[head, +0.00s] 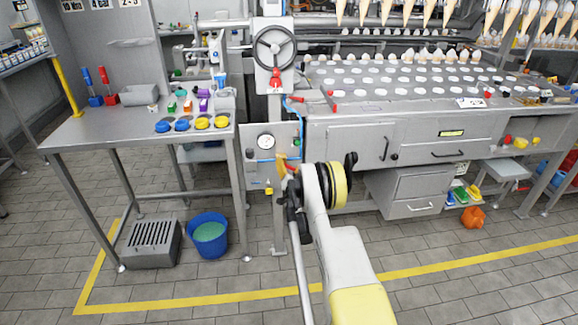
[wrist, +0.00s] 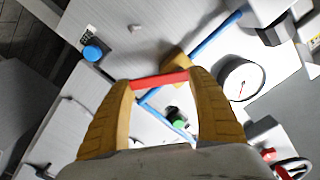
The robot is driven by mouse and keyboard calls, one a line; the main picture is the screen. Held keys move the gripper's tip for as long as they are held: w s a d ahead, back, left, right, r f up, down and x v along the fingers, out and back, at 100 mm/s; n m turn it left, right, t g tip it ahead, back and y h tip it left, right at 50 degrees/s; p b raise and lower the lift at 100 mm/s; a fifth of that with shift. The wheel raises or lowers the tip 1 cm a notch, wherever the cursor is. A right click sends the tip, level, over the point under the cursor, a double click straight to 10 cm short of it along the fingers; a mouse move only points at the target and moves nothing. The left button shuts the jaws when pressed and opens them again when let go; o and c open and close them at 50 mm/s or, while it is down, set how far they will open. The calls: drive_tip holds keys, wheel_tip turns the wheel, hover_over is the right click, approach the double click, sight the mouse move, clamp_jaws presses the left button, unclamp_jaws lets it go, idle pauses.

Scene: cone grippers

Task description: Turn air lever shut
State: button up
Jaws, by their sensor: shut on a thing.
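The air lever (wrist: 158,82) is a red bar in the wrist view, in front of a brass-coloured valve body (wrist: 177,67) on a blue pipe (wrist: 215,35). The bar lies at an angle to the pipe. My gripper (wrist: 163,80) has its two ochre fingers shut on the bar, one at each end.
A round gauge (wrist: 241,82) sits right of the lever, and a blue knob (wrist: 93,53) to the left. A green-tipped fitting (wrist: 179,124) is below. In the head view, a steel table (head: 100,130) stands left and the machine drawers (head: 410,195) right.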

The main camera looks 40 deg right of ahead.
drive_tip(key=shift+f+m, duration=0.1)
drive_tip(key=shift+m, duration=0.2)
drive_tip(key=o, duration=1.2)
drive_tip(key=v, duration=0.7)
drive_tip(key=shift+s, duration=0.25)
drive_tip(key=shift+a, duration=0.15)
